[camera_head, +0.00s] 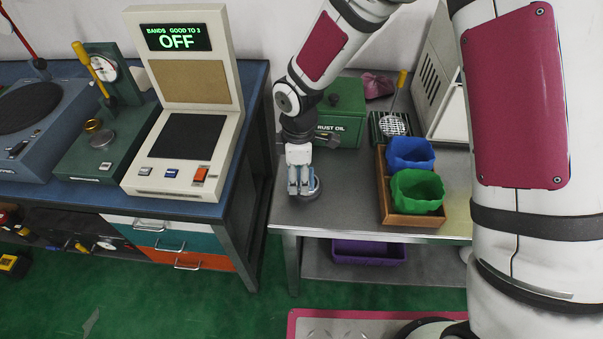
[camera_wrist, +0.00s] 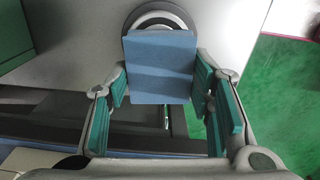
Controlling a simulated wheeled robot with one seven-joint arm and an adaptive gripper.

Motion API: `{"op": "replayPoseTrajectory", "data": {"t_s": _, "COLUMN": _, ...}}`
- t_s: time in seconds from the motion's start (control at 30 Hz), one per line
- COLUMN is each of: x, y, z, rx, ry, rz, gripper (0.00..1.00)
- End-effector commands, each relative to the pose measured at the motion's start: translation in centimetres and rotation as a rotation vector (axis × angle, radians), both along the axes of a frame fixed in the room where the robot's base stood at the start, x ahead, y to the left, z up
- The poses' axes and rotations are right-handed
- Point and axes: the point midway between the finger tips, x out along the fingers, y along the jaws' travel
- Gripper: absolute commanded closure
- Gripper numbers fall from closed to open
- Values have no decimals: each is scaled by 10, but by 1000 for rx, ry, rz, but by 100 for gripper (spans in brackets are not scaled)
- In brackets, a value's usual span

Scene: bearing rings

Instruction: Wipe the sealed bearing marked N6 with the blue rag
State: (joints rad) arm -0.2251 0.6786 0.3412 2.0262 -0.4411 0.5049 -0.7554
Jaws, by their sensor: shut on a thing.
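My gripper (camera_head: 301,188) is low over the grey steel bench, near its front left corner. In the wrist view its teal-padded fingers (camera_wrist: 161,88) are shut on the blue rag (camera_wrist: 160,67), which looks like a folded flat pad. A round grey bearing (camera_head: 310,191) lies on the bench at the gripper's tips. It also shows in the wrist view (camera_wrist: 160,16), partly covered by the rag. I cannot tell whether the rag touches it. No N6 mark is legible.
A wooden tray (camera_head: 413,219) with a blue bin (camera_head: 410,153) and a green bin (camera_head: 417,191) stands to the right. A green rust oil box (camera_head: 343,115) is behind. A tester reading OFF (camera_head: 180,110) stands on the left bench, across a gap.

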Motion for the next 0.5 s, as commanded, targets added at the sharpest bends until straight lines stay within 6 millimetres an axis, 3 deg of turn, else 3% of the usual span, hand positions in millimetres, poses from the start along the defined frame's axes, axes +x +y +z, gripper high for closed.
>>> {"op": "replayPoseTrajectory", "data": {"t_s": 0.5, "x": -1, "y": -22, "z": -1, "rx": -1, "ry": 0, "rz": -3, "gripper": 79}}
